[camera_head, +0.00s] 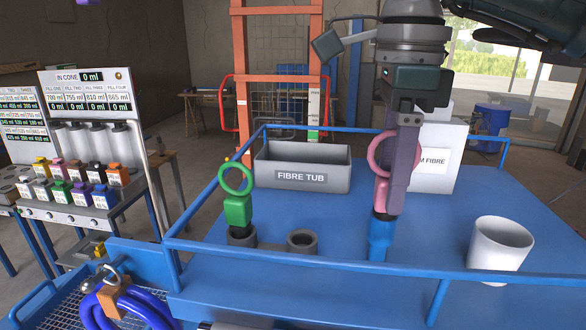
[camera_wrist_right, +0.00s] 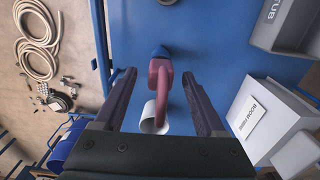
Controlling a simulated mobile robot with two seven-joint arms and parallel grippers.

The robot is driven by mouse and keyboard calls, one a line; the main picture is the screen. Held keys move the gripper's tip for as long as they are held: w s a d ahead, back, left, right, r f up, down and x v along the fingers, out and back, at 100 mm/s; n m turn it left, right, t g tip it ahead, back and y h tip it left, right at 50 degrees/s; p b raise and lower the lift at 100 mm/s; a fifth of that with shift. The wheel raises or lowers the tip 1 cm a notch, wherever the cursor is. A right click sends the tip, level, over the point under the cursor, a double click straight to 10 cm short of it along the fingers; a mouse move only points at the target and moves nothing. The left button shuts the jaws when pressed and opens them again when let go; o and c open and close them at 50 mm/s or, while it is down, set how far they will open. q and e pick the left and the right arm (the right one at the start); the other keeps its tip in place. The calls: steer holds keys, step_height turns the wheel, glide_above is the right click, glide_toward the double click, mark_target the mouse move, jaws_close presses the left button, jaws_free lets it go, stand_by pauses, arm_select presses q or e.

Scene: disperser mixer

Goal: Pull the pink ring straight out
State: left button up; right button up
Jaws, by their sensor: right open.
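The pink ring (camera_head: 378,155) stands upright above a blue socket (camera_head: 380,238) on the blue table. My right gripper (camera_head: 388,208) points down at it and hides part of the ring and its body. In the wrist view, the pink ring (camera_wrist_right: 161,75) lies between the two spread fingers of my right gripper (camera_wrist_right: 160,80), with a visible gap on each side. The blue socket (camera_wrist_right: 161,52) shows just beyond it. My right gripper is open.
A green ring plug (camera_head: 237,195) stands in a grey holder to the left, beside an empty grey socket (camera_head: 302,240). A grey fibre tub (camera_head: 302,178), a white box (camera_head: 432,160) and a white cup (camera_head: 500,243) stand on the table. A blue rail (camera_head: 330,258) edges it.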

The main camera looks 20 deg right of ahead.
steer(key=shift+f+p, duration=0.4)
steer(key=shift+f, duration=0.5)
arm_select(q)
steer(key=shift+r, duration=0.8)
arm_select(e)
steer(key=shift+f, duration=0.4)
jaws_close()
steer(key=c, duration=0.6)
jaws_free()
steer(key=shift+c, duration=0.2)
jaws_close()
arm_select(q)
steer(key=shift+w, duration=0.1)
steer(key=shift+r, duration=0.1)
arm_select(e)
steer(key=shift+r, duration=0.1)
